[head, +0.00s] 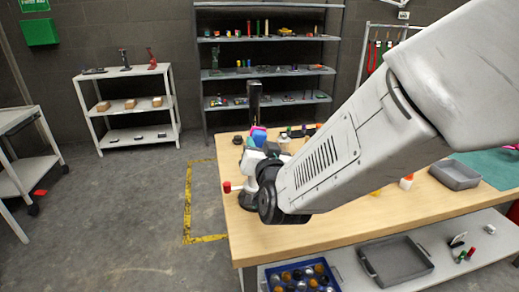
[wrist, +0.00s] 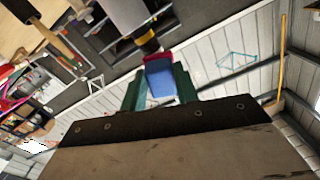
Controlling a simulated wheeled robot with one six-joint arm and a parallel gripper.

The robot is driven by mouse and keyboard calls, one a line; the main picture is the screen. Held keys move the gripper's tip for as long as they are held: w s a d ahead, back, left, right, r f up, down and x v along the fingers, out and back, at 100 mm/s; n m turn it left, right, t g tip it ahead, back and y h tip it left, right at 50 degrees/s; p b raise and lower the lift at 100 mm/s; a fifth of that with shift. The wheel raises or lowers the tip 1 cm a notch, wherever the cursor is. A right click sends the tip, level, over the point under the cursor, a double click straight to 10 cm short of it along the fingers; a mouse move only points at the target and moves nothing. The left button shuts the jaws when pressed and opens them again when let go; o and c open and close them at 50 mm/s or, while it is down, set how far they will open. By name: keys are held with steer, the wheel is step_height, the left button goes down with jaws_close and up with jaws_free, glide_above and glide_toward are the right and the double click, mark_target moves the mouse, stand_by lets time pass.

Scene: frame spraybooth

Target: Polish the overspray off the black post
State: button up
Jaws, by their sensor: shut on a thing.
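The black post (head: 254,97) stands upright at the back left of the wooden workbench. Its lower part is hidden behind a blue and magenta block (head: 258,136). My gripper (head: 255,146) is at the back left of the bench, just in front of the post in the picture. In the wrist view, its green fingers (wrist: 160,88) are shut on the block, which shows a blue face and a dark red edge (wrist: 162,80). I cannot tell whether the block touches the post.
A blue crate (head: 267,275) and another grey tray (head: 396,260) sit below.

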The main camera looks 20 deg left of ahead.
steer(key=shift+r, duration=3.1)
steer(key=shift+v, duration=3)
steer(key=v, duration=0.3)
steer(key=shift+w+f, duration=0.1)
steer(key=x, duration=0.7)
steer(key=shift+f, duration=0.15)
